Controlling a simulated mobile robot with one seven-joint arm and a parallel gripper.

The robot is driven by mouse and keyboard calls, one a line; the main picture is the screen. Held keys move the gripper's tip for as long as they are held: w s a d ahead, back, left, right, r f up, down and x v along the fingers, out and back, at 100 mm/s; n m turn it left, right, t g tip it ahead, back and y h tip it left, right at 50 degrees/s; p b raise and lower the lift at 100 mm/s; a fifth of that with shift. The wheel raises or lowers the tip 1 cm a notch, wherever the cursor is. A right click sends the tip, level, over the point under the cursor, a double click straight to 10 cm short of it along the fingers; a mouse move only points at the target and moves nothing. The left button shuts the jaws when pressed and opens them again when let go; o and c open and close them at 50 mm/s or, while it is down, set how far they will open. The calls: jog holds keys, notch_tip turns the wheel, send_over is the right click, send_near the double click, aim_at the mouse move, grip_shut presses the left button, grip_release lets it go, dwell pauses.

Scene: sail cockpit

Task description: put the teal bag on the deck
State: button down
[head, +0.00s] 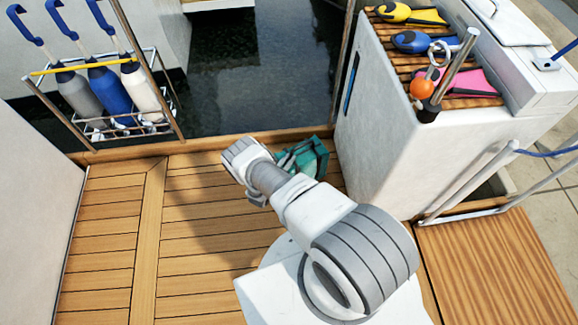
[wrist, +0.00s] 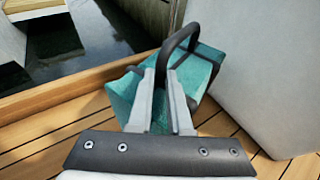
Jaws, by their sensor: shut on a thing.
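The teal bag (head: 309,157) shows just beyond my arm in the head view, low over the far edge of the wooden deck (head: 205,245), beside the white locker. My arm hides part of it. In the wrist view the teal bag (wrist: 198,78) lies beyond and around my fingers, with its dark arched handle (wrist: 181,32) rising at them. My gripper (wrist: 162,78) is shut on the bag, seemingly at the handle; the exact grip is partly hidden. I cannot tell whether the bag's base touches the deck.
The white locker (head: 378,135) stands right of the bag, with yellow, blue and pink gear on its slatted top. Dark water (head: 255,70) lies beyond the deck's edge. A wire rack (head: 125,125) with several bottles hangs at left. The deck's left and middle are clear.

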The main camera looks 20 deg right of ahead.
notch_tip(320, 180, down, 3)
jog(key=shift+f+b, duration=0.1)
jog(key=shift+b, duration=0.8)
jog(key=c, duration=0.8)
grip_release()
jog(key=shift+c, duration=0.2)
jog(key=shift+a, duration=0.1)
